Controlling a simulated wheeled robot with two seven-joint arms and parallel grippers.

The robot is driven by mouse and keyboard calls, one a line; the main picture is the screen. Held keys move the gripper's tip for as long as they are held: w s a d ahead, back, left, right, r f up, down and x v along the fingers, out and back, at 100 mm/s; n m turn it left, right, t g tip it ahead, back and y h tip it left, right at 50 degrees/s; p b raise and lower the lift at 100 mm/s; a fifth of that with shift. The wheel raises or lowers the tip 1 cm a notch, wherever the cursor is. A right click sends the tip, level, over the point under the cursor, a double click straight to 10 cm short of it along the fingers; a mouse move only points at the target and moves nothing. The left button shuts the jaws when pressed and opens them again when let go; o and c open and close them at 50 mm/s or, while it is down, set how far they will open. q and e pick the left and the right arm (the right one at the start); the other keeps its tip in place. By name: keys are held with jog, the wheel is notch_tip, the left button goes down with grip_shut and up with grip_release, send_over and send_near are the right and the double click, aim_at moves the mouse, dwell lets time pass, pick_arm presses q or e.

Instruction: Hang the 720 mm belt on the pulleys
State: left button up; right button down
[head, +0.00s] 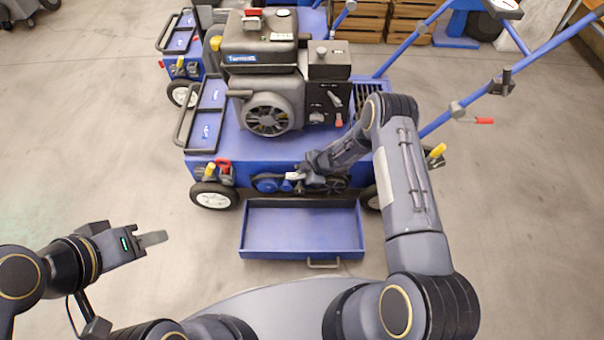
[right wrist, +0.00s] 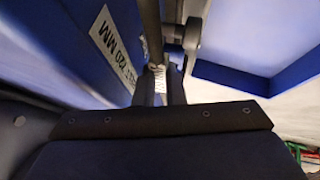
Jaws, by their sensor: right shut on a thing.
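The blue aerator (head: 210,150) stands in the middle of the head view, with a blue pulley (head: 267,184) and a dark pulley (head: 336,184) low on its near side. My right gripper (head: 296,177) is at that side, between the pulleys. In the right wrist view its fingers (right wrist: 163,82) are shut on a dark strip, the belt (right wrist: 151,30), with white marking at the fingertips. Most of the belt is hidden, and I cannot tell whether it sits on either pulley. A label reading "720 MM" (right wrist: 113,45) is on the blue panel beside it.
An open blue tray (head: 300,205) with a handle juts out below the pulleys. An engine (head: 268,95) sits on top of the aerator. A second blue machine (head: 172,42) and wooden crates (head: 362,22) stand behind. The floor at left is clear.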

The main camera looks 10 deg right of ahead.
jog(key=shift+f, duration=0.15)
jog(key=c, duration=1.4)
grip_release()
jog(key=shift+c, duration=0.2)
jog(key=shift+w, duration=0.1)
jog(key=p+v, duration=0.2)
jog(key=v, duration=0.6)
